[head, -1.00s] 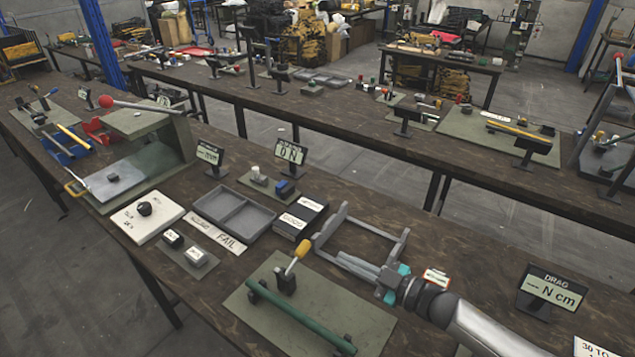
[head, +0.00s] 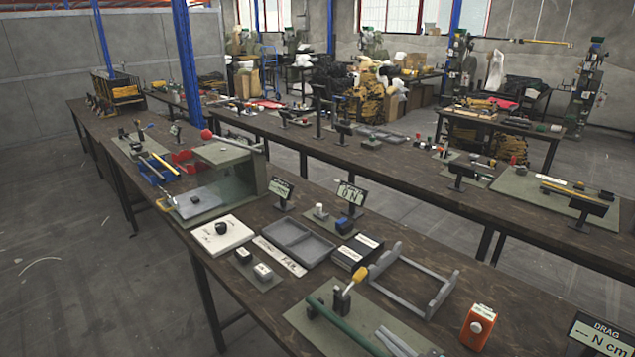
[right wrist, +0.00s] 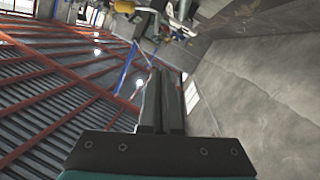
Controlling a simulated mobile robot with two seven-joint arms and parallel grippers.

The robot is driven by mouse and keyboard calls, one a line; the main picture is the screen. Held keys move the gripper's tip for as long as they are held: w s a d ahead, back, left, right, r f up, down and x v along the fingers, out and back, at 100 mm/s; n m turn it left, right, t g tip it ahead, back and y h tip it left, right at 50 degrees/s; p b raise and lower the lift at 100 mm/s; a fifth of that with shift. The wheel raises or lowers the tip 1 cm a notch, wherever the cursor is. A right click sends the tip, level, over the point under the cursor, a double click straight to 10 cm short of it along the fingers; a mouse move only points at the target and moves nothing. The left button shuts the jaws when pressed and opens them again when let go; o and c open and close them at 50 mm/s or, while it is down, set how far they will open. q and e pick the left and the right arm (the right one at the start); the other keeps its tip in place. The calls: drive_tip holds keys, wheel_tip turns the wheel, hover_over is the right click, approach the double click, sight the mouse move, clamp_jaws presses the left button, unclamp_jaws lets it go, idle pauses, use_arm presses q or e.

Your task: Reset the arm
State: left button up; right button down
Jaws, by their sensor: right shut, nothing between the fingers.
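My right gripper (head: 384,334) shows at the bottom of the head view, its grey fingers over the front part of the green mat (head: 300,318). Its wrist and the arm behind it are cut off by the lower edge. In the right wrist view the two dark fingers (right wrist: 166,75) lie together with nothing between them. They point toward the roof beams and the grey wall. My left gripper is in neither view.
The mat bears a green rod (head: 345,328) and a yellow-handled lever (head: 358,276). Close by are a grey frame (head: 440,297), an orange box (head: 478,325), and a DRAG display (head: 600,338). A grey tray (head: 318,243) and a press stand (head: 225,150) sit farther left.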

drive_tip(key=s+d+m+g+h, duration=0.1)
drive_tip(key=s+m+g+h, duration=0.35)
drive_tip(key=s, duration=0.95)
drive_tip(key=s+d+m+g+h, duration=0.1)
drive_tip(key=s+m+g+h, duration=0.4)
drive_tip(key=s, duration=0.8)
wheel_tip(320, 180, down, 28)
drive_tip(key=s+g+y+b, duration=0.1)
drive_tip(key=s+g+b, duration=0.1)
drive_tip(key=b, duration=0.4)
use_arm(q)
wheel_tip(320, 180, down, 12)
drive_tip(key=b, duration=0.6)
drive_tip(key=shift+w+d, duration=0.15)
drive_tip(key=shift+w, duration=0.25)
use_arm(e)
drive_tip(key=s+d+f, duration=0.1)
drive_tip(key=s+f, duration=0.6)
drive_tip(key=f, duration=0.3)
drive_tip(key=s+d+f+n+g, duration=0.1)
drive_tip(key=s+f, duration=0.7)
drive_tip(key=f, duration=0.1)
drive_tip(key=shift+d+f, duration=0.35)
drive_tip(key=shift+f, duration=0.05)
